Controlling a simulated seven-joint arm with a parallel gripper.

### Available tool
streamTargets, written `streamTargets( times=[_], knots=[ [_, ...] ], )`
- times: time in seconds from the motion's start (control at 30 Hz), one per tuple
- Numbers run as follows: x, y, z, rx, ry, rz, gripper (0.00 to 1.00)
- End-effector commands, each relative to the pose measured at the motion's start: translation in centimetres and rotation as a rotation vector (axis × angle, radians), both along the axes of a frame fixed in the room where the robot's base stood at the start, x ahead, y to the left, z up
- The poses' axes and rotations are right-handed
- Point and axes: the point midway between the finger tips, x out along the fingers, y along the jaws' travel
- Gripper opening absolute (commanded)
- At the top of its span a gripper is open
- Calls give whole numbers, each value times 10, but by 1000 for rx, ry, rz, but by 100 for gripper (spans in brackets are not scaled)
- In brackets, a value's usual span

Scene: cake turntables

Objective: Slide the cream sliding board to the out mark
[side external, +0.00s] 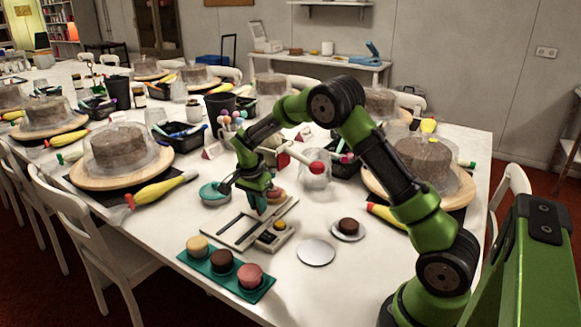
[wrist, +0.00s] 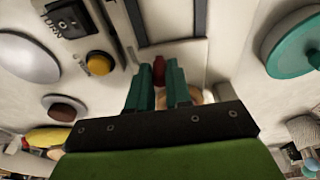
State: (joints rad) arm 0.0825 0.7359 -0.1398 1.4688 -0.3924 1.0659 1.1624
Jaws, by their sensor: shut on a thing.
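The cream sliding board (side external: 236,232) lies on the white table in a low cream track with dark edging. In the wrist view its dark-edged part (wrist: 172,42) shows at the top. My gripper (side external: 259,208) is low over the far end of the board. In the wrist view its teal fingers (wrist: 158,85) are shut on a small dark red knob (wrist: 159,70) that appears to belong to the board. The fingers hide most of the knob. I cannot make out the out mark.
A control box with a yellow button (side external: 281,225) sits right beside the board. A teal tray (side external: 228,277) of small cakes is in front. A silver disc (side external: 316,252) and a plate with a brown cake (side external: 348,228) are to the right. A teal round turntable (side external: 214,192) stands behind left.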

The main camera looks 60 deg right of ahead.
Motion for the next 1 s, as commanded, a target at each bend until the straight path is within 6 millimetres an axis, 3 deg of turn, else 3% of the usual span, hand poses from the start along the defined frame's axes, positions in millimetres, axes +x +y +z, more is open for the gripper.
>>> streamTargets(
  times=[1.0],
  knots=[
    [0,59,1,1,-1,1,0]
  ],
)
